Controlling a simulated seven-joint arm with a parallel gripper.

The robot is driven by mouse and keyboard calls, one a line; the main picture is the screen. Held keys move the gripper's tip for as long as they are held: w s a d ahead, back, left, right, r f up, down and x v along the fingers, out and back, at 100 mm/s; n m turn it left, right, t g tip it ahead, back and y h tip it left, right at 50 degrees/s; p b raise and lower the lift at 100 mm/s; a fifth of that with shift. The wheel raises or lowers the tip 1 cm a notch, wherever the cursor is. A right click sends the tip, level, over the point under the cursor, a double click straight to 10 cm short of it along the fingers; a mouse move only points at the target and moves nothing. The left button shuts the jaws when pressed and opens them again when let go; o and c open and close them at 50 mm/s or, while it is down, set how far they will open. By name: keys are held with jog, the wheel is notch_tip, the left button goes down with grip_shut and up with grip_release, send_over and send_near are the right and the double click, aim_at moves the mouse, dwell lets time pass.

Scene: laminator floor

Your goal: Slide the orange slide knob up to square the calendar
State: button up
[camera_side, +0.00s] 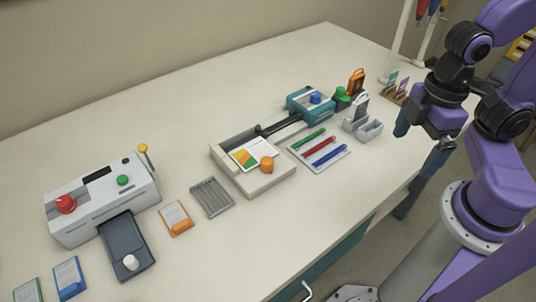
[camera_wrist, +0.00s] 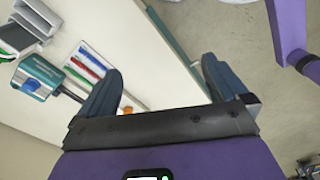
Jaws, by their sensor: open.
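The orange slide knob (camera_side: 267,164) is a round knob at the near right of a beige tray-like device (camera_side: 268,181). A calendar sheet (camera_side: 250,148) with orange, yellow and green patches lies in that device, just left of the knob. My gripper (camera_side: 420,142) is open and empty at the right, near the table's front edge, well apart from the knob. In the wrist view my gripper (camera_wrist: 162,68) shows its two fingers spread wide, and a small orange patch by the left finger may be the knob.
A pen tray (camera_side: 321,158) with green, red and blue pens and grey holders (camera_side: 369,130) stand between my gripper and the device. A teal unit (camera_side: 306,104) with a blue knob stands behind. A white machine (camera_side: 100,200) is at left. The back of the table is clear.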

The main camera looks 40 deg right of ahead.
dwell(0.4)
jog(key=c, duration=0.5)
jog(key=shift+w+a, duration=0.2)
jog(key=shift+w, duration=0.05)
jog(key=shift+c, duration=1.2)
jog(key=r+m, duration=0.1)
jog(key=m, duration=2.1)
send_over(267, 159)
notch_tip(267, 159, down, 17)
